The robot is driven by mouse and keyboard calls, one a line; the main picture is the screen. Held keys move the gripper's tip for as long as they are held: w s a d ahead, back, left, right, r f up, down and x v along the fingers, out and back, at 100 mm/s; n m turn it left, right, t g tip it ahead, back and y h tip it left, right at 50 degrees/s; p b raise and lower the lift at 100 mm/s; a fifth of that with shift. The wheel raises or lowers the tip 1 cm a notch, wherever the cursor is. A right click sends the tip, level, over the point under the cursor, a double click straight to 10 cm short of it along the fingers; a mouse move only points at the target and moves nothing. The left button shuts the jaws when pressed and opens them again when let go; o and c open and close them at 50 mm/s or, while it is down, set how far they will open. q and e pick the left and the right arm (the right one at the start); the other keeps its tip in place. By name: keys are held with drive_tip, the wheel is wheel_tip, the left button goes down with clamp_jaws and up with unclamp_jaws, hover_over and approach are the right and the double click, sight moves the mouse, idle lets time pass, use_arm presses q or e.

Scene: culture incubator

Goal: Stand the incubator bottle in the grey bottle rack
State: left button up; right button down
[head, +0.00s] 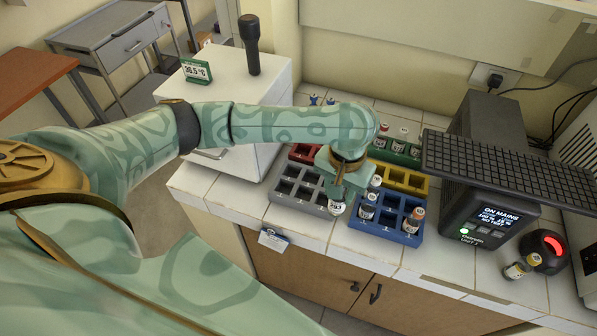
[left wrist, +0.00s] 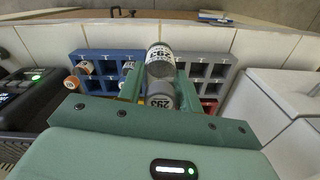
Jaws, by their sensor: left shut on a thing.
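My left gripper (head: 345,188) is shut on a small bottle (head: 337,208) with a white label, which also shows between the fingers in the left wrist view (left wrist: 160,66). The label appears to read 293. The bottle is between the grey bottle rack (head: 284,207) and the blue rack; its height above the bench is hard to tell. The grey rack's visible compartments look empty, though my gripper and arm cover part of its right side. It also shows right of the bottle in the left wrist view (left wrist: 228,62). My right gripper is not in view.
The blue rack (head: 397,236) holds several bottles. Yellow (head: 412,171), red (head: 303,149) and green (head: 405,158) racks stand behind. A white cabinet (head: 262,90) is at left. A dark device (head: 485,215), a scanner (head: 545,243) and a loose bottle (head: 516,270) are at right.

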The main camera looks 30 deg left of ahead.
use_arm(q)
drive_tip(key=w+a+f+b, duration=0.5)
drive_tip(key=a+f+b, duration=0.2)
drive_tip(key=a, duration=0.5)
wheel_tip(320, 180, down, 2)
drive_tip(key=shift+w+f, duration=0.15)
drive_tip(key=shift+f, duration=0.1)
drive_tip(key=f+b, duration=0.1)
drive_tip(key=f, duration=0.1)
drive_tip(key=f+b, duration=0.1)
drive_tip(key=shift+s+a+f, duration=0.15)
drive_tip(key=shift+s+f, duration=0.05)
drive_tip(key=shift+f, duration=0.2)
clamp_jaws()
drive_tip(key=shift+w, duration=0.25)
drive_tip(key=shift+w+a, duration=0.1)
drive_tip(key=shift+w, duration=0.05)
drive_tip(key=shift+r, duration=0.1)
drive_tip(key=shift+s, duration=0.25)
drive_tip(key=shift+w+f+p, duration=0.15)
drive_tip(key=shift+f+p, duration=0.15)
drive_tip(key=shift+f, duration=0.2)
drive_tip(key=o, duration=1.1)
unclamp_jaws()
